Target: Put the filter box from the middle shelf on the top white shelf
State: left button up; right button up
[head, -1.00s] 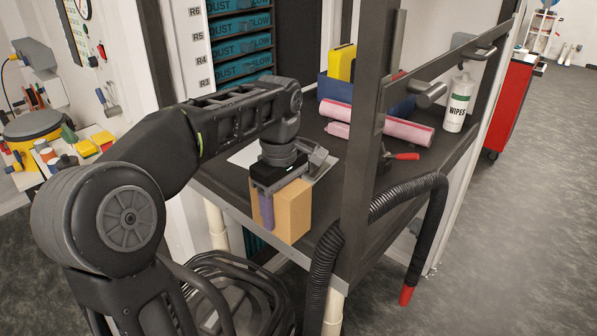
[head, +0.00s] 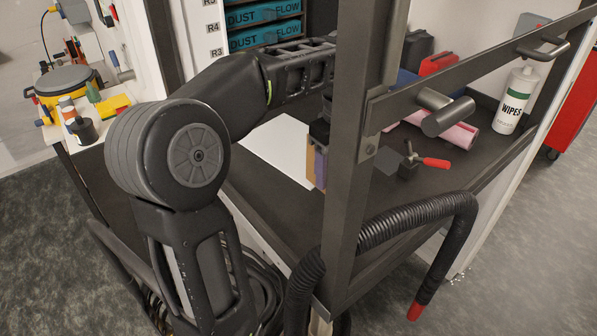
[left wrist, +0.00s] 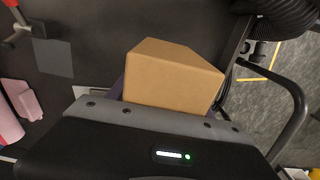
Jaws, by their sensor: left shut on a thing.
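My left gripper (head: 319,150) is shut on a plain brown cardboard box (head: 311,163) above the dark bench top. In the head view a dark upright post hides much of the gripper and box. The box (left wrist: 172,76) shows more fully in the left wrist view, beyond the gripper body, with a purple finger edge at its left. A flat white sheet-like surface (head: 268,150) lies on the bench left of the box. I cannot tell a separate top white shelf. My right gripper is not in view.
The dark post (head: 352,180) and rail (head: 470,75) stand in front of the bench. A ribbed black hose (head: 400,225) loops over the edge. A red-handled clamp (head: 425,162), pink rolls (head: 455,136) and a wipes bottle (head: 515,100) stand right. Teal boxes (head: 262,38) fill a rack behind.

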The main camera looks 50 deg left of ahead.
pick_arm(q)
notch_tip(320, 180, down, 3)
jog(key=b, duration=0.3)
jog(key=shift+f, duration=0.15)
notch_tip(320, 180, down, 2)
jog(key=shift+f, duration=0.1)
jog(key=shift+w+f, duration=0.1)
jog(key=shift+f, duration=0.2)
jog(key=shift+f, duration=0.15)
notch_tip(320, 180, down, 3)
jog(key=shift+p, duration=0.5)
jog(key=shift+f, duration=0.3)
